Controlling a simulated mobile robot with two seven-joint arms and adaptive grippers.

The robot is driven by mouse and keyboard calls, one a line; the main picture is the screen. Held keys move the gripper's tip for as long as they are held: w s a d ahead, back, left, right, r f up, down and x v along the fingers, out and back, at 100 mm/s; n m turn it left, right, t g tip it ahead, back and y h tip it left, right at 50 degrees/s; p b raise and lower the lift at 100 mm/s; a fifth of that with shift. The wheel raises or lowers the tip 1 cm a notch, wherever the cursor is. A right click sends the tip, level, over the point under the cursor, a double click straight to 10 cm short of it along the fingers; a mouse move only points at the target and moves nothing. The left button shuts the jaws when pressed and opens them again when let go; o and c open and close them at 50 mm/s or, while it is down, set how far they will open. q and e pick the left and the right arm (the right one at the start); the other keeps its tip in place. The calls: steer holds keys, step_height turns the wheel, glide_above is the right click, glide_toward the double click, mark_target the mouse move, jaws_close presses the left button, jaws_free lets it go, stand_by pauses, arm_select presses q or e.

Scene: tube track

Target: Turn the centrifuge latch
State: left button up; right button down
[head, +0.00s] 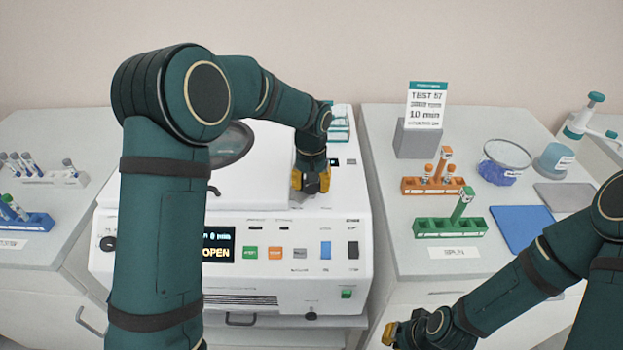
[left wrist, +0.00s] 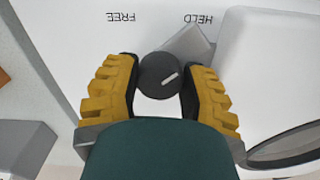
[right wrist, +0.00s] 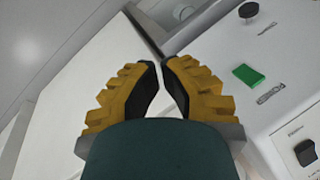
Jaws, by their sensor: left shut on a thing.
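The white centrifuge (head: 265,281) stands in the middle of the head view, and its display (head: 217,248) reads OPEN. The latch is a round dark knob (left wrist: 160,88) with a white line, on the machine's top. A grey piece (left wrist: 190,48) reaches from the knob toward the HELD label (left wrist: 198,19). The FREE label (left wrist: 124,18) is beside it; both read upside down. My left gripper (head: 311,187) is shut on the knob, one finger on each side. My right gripper (right wrist: 162,64) is closed and empty, low in front of the right bench, near the centrifuge's front.
A blue rack (head: 33,222) stands on the left bench. My left arm hides part of the centrifuge lid.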

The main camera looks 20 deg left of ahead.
arm_select(q)
steer(key=m+p, duration=0.1)
steer(key=m, duration=0.3)
steer(key=shift+m, duration=0.3)
steer(key=shift+m+p, duration=0.85)
steer(key=shift+m, duration=1.05)
steer(key=shift+f, duration=0.1)
steer(key=o, duration=0.9)
steer(key=shift+r, duration=0.2)
